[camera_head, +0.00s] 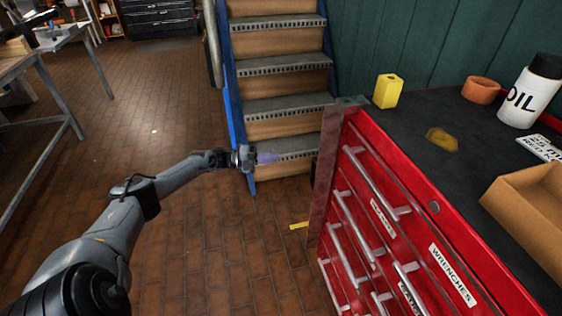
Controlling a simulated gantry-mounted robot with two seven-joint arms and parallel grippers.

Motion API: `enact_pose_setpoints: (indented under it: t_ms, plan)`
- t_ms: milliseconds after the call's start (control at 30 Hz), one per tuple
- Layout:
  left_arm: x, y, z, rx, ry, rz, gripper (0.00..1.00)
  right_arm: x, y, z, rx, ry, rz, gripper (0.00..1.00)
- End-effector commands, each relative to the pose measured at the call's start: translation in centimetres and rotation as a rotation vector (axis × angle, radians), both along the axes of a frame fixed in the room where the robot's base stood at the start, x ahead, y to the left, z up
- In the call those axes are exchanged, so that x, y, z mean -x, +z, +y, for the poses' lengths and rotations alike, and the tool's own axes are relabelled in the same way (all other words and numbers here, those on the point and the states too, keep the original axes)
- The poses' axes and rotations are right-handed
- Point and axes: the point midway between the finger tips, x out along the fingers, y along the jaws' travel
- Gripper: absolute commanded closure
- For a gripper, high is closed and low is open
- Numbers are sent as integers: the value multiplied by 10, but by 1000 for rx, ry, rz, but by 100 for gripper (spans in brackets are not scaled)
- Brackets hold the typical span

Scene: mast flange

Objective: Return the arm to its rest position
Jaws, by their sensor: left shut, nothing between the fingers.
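My left arm comes in from the lower left and reaches toward the middle of the view. My left gripper (266,158) is shut and empty. It appears in front of the lower stair treads, left of the red tool cabinet, apart from the cabinet as far as I can see. My right gripper is not in this view.
The red tool cabinet (436,240) with several handled drawers fills the right. On its dark top are a yellow block (388,91), an orange ring (481,90), an oil bottle (531,92) and a cardboard box (532,208). Stairs (282,108) stand behind.

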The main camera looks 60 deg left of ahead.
Motion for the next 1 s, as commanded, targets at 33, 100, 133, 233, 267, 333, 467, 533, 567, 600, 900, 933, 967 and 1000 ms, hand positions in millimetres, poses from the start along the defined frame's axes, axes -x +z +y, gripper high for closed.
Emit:
enact_pose_setpoints:
  t_ms: [33,100,133,233,267,333,467,533,567,600,900,933,967,1000]
  plan:
    - [3,-1,4,-1,2,2,100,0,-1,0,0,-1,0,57]
    - [5,-1,8,0,1,0,100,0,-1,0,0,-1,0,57]
    - [6,-1,9,0,1,1,100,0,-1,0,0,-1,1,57]
    - [11,-1,11,0,1,10,100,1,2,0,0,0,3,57]
    - [13,-2,11,1,1,17,100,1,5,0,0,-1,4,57]
    - [20,-9,6,13,-3,43,100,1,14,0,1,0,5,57]
    - [43,-45,-25,83,-17,118,100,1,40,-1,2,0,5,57]
    - [56,-62,-61,145,-51,147,100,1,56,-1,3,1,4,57]
    - [61,-68,-80,174,-69,154,100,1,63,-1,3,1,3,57]
    - [68,-74,-107,217,-96,161,100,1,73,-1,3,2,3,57]
    - [108,-75,-332,498,-87,320,100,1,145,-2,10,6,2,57]
    - [110,-68,-354,526,-64,348,100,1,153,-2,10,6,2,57]
    - [112,-59,-374,554,-39,379,100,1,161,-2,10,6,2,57]
    - [114,-49,-397,589,0,422,100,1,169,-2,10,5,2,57]
